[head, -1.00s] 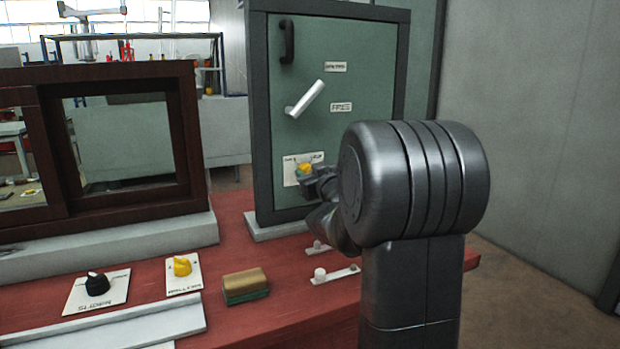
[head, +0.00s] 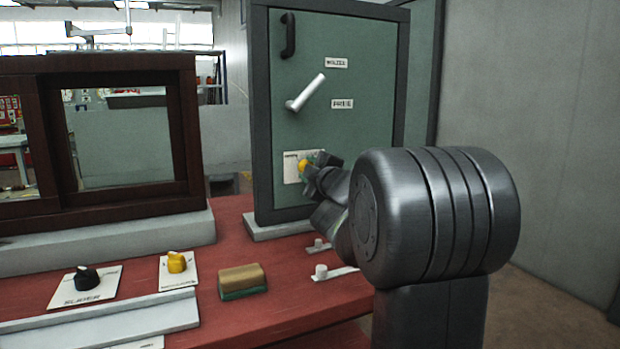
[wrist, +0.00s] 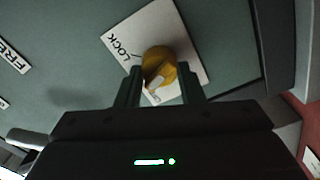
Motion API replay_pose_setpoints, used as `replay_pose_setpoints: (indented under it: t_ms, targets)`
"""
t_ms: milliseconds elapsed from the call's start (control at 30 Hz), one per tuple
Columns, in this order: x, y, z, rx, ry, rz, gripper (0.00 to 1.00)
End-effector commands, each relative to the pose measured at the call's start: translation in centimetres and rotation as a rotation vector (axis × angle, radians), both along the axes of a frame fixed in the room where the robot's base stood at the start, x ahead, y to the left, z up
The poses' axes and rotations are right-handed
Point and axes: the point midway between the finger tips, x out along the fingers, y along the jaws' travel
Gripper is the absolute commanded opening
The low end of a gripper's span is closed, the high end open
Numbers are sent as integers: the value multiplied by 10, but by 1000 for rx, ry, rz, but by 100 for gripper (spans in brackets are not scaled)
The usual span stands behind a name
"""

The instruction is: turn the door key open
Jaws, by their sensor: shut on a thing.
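The yellow door key (head: 303,165) sits on a white plate (head: 290,170) low on the green door (head: 350,140). In the wrist view the key (wrist: 158,62) is a round yellow knob with a pale pointer, and its plate (wrist: 118,42) reads "LOCK". My gripper (wrist: 162,88) has one finger on each side of the key and is shut on it. In the head view my gripper (head: 312,168) reaches the key from the right, and my wrist hides part of the plate.
A silver lever (head: 306,93) and a dark handle (head: 288,36) are higher on the door. A brown sponge block (head: 243,278), a black knob (head: 86,278) and another yellow knob (head: 176,262) are on the red table (head: 235,225). A dark wooden frame (head: 185,120) stands left.

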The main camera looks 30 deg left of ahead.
Motion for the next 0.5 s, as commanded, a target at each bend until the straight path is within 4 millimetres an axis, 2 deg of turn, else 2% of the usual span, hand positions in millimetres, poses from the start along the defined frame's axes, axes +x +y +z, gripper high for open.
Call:
replay_pose_setpoints:
  t_ms: [500]
  targets:
    - [0,0,-3,-235,-274,0,12]
